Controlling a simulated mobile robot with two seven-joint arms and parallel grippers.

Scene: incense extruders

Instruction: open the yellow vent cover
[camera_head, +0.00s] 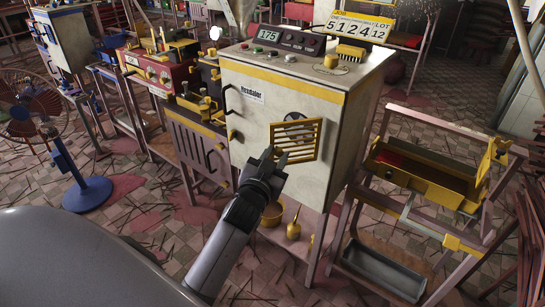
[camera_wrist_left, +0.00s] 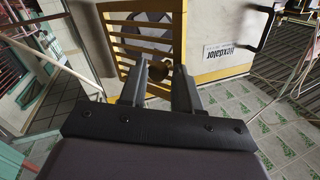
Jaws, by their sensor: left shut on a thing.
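The yellow slatted vent cover (camera_head: 308,139) is on the white front of a tall cabinet (camera_head: 252,122). It stands at an angle to the panel, and part of a dark round opening (camera_head: 295,117) shows above and behind it. In the left wrist view the vent cover (camera_wrist_left: 118,41) fills the upper middle, with the round opening behind its slats. My left gripper (camera_head: 273,158) is at the cover's lower left edge. It is shut on a small dark knob (camera_wrist_left: 158,70) of the cover, seen between the fingers. My right gripper is not in view.
A black handle (camera_head: 228,101) is on the cabinet left of the cover. A yellow bowl (camera_head: 272,214) and a yellow oil can (camera_head: 294,228) are below. A yellow tray stand (camera_head: 425,180) is right, and a blue-based fan (camera_head: 86,194) left. Patterned floor lies between.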

